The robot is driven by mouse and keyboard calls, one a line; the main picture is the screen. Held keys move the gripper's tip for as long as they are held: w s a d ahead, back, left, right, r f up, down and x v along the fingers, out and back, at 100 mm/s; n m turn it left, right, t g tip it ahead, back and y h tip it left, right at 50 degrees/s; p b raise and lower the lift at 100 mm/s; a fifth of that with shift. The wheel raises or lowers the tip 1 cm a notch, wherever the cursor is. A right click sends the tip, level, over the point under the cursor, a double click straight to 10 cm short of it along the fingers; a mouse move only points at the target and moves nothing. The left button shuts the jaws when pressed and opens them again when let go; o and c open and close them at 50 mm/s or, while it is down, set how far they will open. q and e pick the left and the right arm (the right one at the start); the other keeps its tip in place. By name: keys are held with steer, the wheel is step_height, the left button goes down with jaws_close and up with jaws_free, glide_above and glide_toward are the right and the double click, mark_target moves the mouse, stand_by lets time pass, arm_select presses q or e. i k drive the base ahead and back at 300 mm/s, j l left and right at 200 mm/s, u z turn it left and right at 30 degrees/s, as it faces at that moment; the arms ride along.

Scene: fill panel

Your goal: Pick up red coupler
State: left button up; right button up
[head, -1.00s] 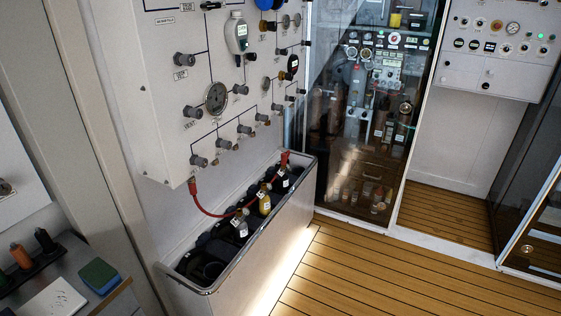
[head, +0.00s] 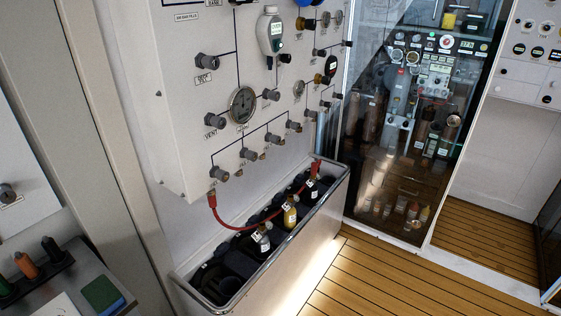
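A red hose (head: 247,227) hangs in a loop below the white panel. Its left end is a red coupler (head: 212,199) under the panel's lower left corner. Its right end is another red fitting (head: 316,166) at the far end of the open bin (head: 262,268). From this view I cannot tell what either end is fixed to. Neither of my grippers shows in the head view.
The white panel (head: 180,110) carries a gauge (head: 242,104) and several grey knobs. The bin holds several bottles, one of them yellow (head: 290,215). A bench with a green block (head: 103,294) stands at lower left. The wooden floor (head: 375,285) is clear.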

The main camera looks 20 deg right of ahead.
mark_target(314, 165)
steer(key=i+l+u, duration=0.1)
steer(key=i+l, duration=0.15)
steer(key=i+l+u, duration=0.1)
steer(key=i+l, duration=0.15)
steer(key=l, duration=0.2)
steer(key=i+l+u, duration=0.1)
steer(key=l, duration=0.25)
steer(key=i+l+u, duration=0.1)
steer(key=i+l, duration=0.4)
steer(key=l, duration=0.3)
steer(key=u, duration=0.05)
